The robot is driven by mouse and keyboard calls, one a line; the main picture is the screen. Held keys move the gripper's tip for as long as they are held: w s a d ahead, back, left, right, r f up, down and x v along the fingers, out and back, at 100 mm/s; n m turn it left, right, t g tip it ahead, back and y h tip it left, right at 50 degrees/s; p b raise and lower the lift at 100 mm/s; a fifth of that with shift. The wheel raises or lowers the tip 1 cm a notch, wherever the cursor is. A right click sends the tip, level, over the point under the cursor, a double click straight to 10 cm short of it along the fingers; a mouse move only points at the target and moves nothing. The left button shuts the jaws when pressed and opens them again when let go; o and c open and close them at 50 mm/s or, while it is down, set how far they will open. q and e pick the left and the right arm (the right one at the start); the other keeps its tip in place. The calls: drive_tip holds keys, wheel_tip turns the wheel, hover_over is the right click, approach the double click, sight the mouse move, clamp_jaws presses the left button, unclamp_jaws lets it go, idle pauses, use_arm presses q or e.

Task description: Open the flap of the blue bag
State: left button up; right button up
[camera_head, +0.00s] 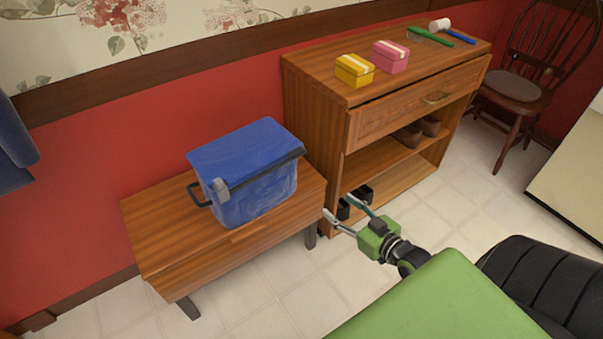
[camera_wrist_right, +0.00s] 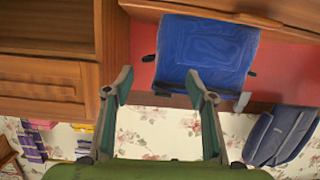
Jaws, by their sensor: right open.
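The blue bag (camera_head: 250,182) is a boxy bag standing upright on a low wooden bench (camera_head: 160,238). Its top flap is closed, with a dark edge along the right and a grey clasp (camera_head: 221,188) at the front left. A dark handle is on its left side. The bag also shows in the right wrist view (camera_wrist_right: 205,52). My right gripper (camera_head: 337,205) is open and empty, to the right of the bag and apart from it. Its two spread fingers also show in the right wrist view (camera_wrist_right: 158,76). My left gripper is out of view.
Another blue bag (camera_wrist_right: 282,135) hangs by the wallpaper. The tiled floor in front is clear.

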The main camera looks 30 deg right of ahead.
wheel_tip(320, 180, up, 8)
drive_tip(key=w+a+t+y+b, duration=0.1)
drive_tip(key=w+a+t, duration=0.1)
use_arm(q)
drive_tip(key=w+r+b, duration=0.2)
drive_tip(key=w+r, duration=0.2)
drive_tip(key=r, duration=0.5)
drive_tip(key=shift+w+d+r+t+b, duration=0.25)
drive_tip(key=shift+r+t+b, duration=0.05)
drive_tip(key=shift+b, duration=0.05)
use_arm(e)
drive_tip(key=shift+w+a+r, duration=0.1)
drive_tip(key=shift+w+a, duration=0.1)
drive_tip(key=shift+w, duration=2.15)
drive_tip(key=shift+w+a+r, duration=0.1)
drive_tip(key=shift+w+a, duration=0.1)
drive_tip(key=shift+w, duration=2.1)
drive_tip(key=shift+w+a, duration=0.2)
drive_tip(key=shift+w, duration=2.15)
drive_tip(key=c, duration=0.7)
